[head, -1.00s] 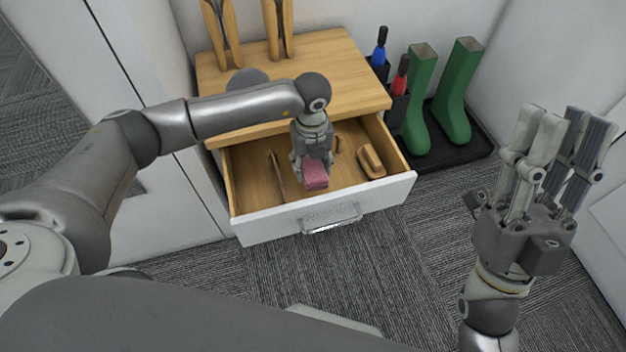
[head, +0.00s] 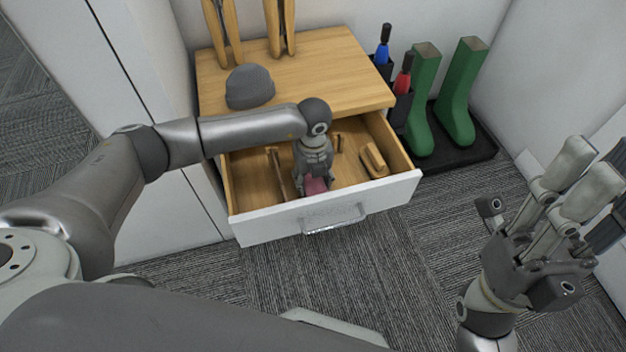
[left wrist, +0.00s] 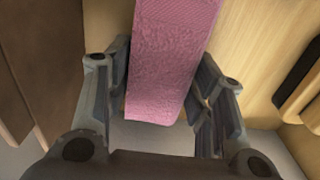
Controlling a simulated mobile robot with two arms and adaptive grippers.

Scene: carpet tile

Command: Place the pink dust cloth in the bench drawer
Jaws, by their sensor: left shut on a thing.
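The pink dust cloth (head: 315,186) is inside the open bench drawer (head: 290,222), low near its front wall. My left gripper (head: 315,180) reaches down into the drawer and is shut on the cloth, hiding most of it in the head view. In the left wrist view the cloth (left wrist: 170,65) lies between the fingers, with the pale wood of the drawer around it. Whether the cloth touches the drawer floor I cannot tell. My right gripper (head: 580,195) is at the right, clear of the bench, with its fingers spread and nothing between them.
A brush-like wooden item (head: 374,158) lies in the drawer's right part, and a wooden divider (head: 277,172) stands left of the gripper. A grey beanie (head: 249,87) sits on the bench top (head: 320,65). Green boots (head: 461,95) stand on a black tray (head: 470,150) at the right.

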